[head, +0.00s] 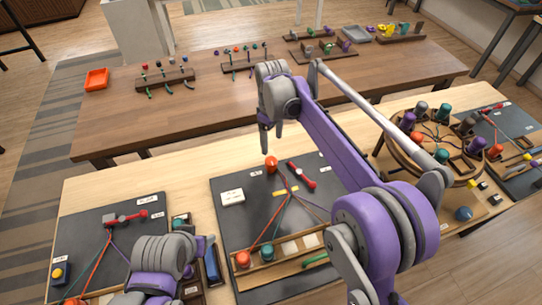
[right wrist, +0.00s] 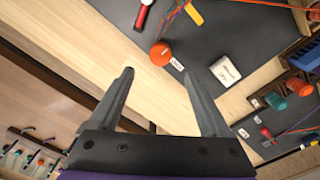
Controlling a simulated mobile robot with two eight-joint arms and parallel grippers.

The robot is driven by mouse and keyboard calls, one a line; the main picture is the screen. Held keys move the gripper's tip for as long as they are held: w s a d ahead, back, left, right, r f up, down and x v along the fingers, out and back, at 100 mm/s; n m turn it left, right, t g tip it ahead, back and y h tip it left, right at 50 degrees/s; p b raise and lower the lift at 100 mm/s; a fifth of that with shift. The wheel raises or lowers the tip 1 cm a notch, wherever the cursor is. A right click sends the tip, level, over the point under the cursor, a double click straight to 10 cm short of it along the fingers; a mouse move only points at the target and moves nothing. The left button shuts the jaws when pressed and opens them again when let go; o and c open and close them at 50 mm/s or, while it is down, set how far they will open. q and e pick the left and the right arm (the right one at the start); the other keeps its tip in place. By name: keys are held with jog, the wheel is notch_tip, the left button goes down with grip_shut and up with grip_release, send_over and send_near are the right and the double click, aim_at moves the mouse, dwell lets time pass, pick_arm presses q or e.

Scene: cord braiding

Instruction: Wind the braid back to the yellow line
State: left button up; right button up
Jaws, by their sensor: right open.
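The middle dark board (head: 225,225) carries an orange round knob (head: 271,163) at its far edge. Red, green and purplish cords (head: 288,200) run from near the knob and spread toward bobbins on a wooden rack. Two small yellow marks (head: 279,192) lie beside the cords' upper part; one shows in the right wrist view (right wrist: 194,13). My right gripper (head: 271,140) is open and empty above the far edge, near the knob. In the right wrist view the knob (right wrist: 160,54) appears just beyond the fingertips. My left gripper (head: 200,255) is low at the left; its jaws are unclear.
A red-handled tool (head: 301,175) lies right of the knob. A white labelled block (head: 232,197) sits left of the cords. An orange bobbin (head: 243,259) and a teal one (head: 267,251) stand on the rack. A round braiding stand (head: 388,142) is at right. Another board (head: 75,235) is at left.

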aim_at(271, 160)
notch_tip(271, 160, down, 11)
dwell(0.5)
grip_shut()
dwell(0.4)
